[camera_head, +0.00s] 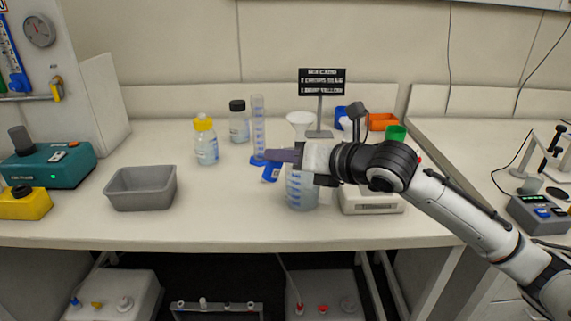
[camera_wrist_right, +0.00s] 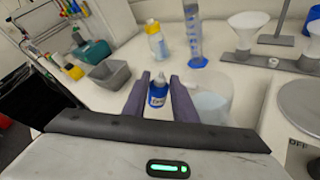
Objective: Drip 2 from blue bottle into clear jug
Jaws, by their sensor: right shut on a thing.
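My right gripper (camera_head: 272,157) reaches in from the right, and its purple fingers are shut on the small blue bottle (camera_head: 270,173). The clear jug (camera_head: 301,194), with blue markings, stands just right of the bottle, partly hidden under my gripper. The jug also shows in the right wrist view (camera_wrist_right: 212,102). My left gripper is not in view.
A measuring cylinder (camera_head: 258,125), yellow-capped bottle (camera_head: 205,143) and black-capped bottle (camera_head: 239,122) stand behind. A grey tub (camera_head: 140,190) is left, a scale (camera_head: 373,203) right of the jug. A sign (camera_head: 322,82) stands behind. The bench between tub and jug is clear.

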